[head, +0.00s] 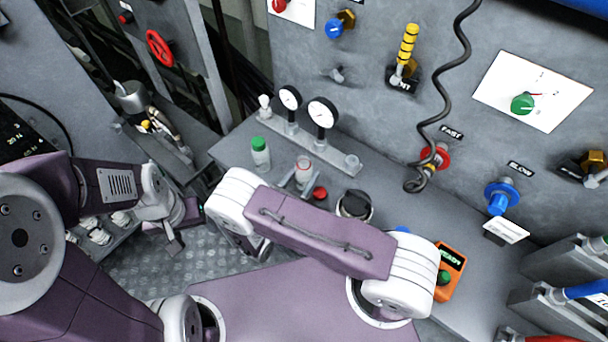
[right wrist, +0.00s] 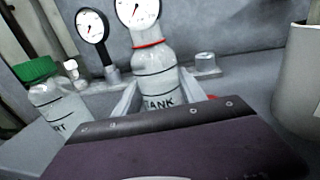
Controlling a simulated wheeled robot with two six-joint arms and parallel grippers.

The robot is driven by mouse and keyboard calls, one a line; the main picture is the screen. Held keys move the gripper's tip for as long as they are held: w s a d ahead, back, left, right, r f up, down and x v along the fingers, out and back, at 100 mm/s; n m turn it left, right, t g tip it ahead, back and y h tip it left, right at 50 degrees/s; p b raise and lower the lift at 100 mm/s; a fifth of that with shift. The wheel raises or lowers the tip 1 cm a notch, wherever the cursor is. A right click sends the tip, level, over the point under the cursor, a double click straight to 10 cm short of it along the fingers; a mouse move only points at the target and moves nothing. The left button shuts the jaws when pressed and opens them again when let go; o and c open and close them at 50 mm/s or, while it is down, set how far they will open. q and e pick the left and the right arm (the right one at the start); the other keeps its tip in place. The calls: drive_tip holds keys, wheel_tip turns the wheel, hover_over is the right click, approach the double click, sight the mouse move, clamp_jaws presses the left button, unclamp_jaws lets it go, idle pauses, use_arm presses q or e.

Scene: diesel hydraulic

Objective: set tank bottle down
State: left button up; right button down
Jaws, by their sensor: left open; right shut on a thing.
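The tank bottle (head: 304,168) is a clear bottle with a red ring at its neck and no cap. In the right wrist view the tank bottle (right wrist: 157,72) stands upright, its label partly hidden by my gripper. My right gripper (head: 300,184) is shut on it, a finger on each side; in the right wrist view the fingers (right wrist: 158,100) flank its body. It is at the bench top; I cannot tell whether its base touches, as the base is hidden. My left gripper (head: 182,230) is open and empty, left of the bench over the floor.
A green-capped bottle (head: 261,154) stands left of the tank bottle. Two gauges (head: 322,113) rise behind it. A red cap (head: 319,193) lies close on the right, with a dark round fitting (head: 355,205) beyond. An orange handheld device (head: 449,272) lies farther right.

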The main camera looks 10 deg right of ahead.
sight(304, 160)
wheel_tip(304, 160, up, 10)
drive_tip(key=shift+f, duration=0.25)
idle(0.4)
